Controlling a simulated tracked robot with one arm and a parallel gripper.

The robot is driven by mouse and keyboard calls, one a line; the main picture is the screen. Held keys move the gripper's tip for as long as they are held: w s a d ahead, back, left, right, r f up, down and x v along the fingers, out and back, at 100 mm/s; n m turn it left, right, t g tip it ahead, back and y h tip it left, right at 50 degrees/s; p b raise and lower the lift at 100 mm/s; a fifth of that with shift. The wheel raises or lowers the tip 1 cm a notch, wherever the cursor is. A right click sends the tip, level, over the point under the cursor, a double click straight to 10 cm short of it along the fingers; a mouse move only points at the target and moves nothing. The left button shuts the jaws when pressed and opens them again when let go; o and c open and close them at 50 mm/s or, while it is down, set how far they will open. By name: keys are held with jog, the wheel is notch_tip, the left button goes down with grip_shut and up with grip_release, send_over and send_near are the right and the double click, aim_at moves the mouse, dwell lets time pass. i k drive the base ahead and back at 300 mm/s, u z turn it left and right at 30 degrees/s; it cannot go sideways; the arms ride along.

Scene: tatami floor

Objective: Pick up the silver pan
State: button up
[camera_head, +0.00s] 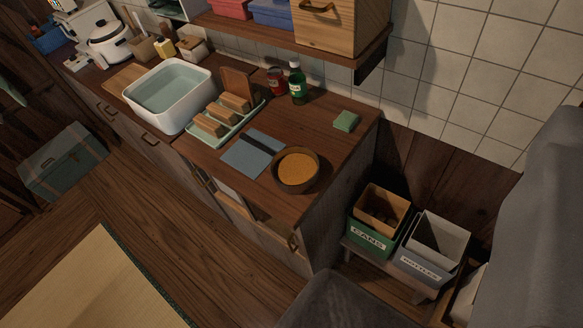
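A round pan (298,170) stands on the wooden counter near its front right corner. Its rim is dark and its inside is filled with orange-brown, so no silver shows clearly. A dark bar (258,145), which looks like its handle, reaches left over a blue cloth (244,156). The two large grey jaws of my gripper (440,195) show at the right edge and bottom, spread wide apart. Nothing is held between them, and they are clear of the pan.
A green rack with bread slices (222,121), a white basin (168,95), a green bottle (297,83), a red can (276,80) and a green sponge (346,121) share the counter. A shelf (295,32) overhangs it. Bins for cans (367,240) and bottles (420,265) stand right.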

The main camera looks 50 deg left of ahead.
aim_at(294, 169)
jog(key=u, duration=3.1)
jog(key=k, duration=0.85)
jog(key=z, duration=0.8)
jog(key=i, duration=1)
jog(key=z, duration=0.05)
